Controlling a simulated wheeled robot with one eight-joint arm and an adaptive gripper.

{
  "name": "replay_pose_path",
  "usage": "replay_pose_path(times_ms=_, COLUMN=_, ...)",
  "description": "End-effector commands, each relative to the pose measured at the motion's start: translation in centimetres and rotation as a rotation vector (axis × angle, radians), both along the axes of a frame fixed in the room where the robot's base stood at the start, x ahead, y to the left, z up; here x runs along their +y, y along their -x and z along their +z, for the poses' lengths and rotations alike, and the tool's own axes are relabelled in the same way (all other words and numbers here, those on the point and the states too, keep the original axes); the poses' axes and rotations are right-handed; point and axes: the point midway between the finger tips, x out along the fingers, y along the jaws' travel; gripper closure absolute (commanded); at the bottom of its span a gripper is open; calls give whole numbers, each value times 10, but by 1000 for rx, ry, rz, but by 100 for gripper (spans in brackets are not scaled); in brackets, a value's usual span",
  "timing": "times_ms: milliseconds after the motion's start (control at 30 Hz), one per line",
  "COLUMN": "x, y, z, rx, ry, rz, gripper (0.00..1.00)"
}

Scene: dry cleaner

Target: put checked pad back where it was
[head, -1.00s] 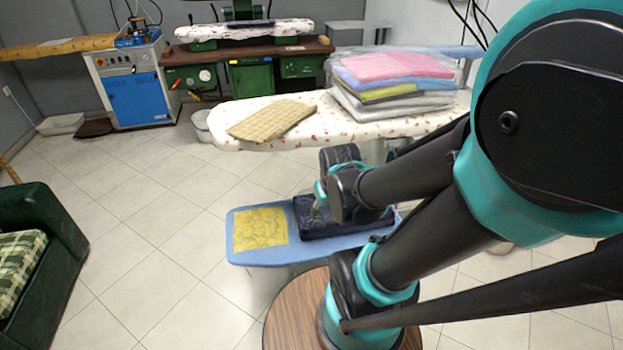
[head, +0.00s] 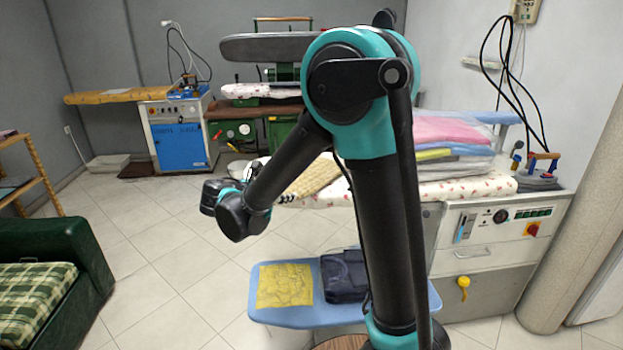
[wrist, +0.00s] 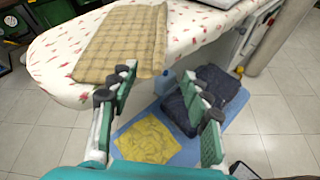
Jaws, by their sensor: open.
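The tan checked pad (head: 314,178) lies flat on the flowered ironing board (head: 497,187), partly hidden behind my arm in the head view. In the wrist view the pad (wrist: 122,42) lies near the flowered board's front edge, overhanging it slightly. My gripper (wrist: 160,75) is open and empty, its two fingers spread wide. In that view the left finger overlaps the pad's lower edge; I cannot tell whether they touch.
A low blue board (head: 335,312) holds a yellow cloth (head: 285,285) and folded dark clothes (head: 346,275). Folded laundry (head: 455,145) and an iron (head: 541,172) stand to the right. A green sofa (head: 95,250) with a plaid seat stands left. Floor between is clear.

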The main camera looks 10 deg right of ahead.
Motion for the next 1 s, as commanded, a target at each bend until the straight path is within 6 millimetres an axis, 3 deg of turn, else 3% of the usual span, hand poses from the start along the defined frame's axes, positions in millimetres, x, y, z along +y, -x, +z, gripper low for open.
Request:
replay_pose_path(times_ms=600, x=-67, y=-74, z=-40, rx=1, ry=2, rz=-3, gripper=52)
replay_pose_path(times_ms=1000, x=-85, y=-93, z=-50, rx=0, ry=1, rz=-2, gripper=52)
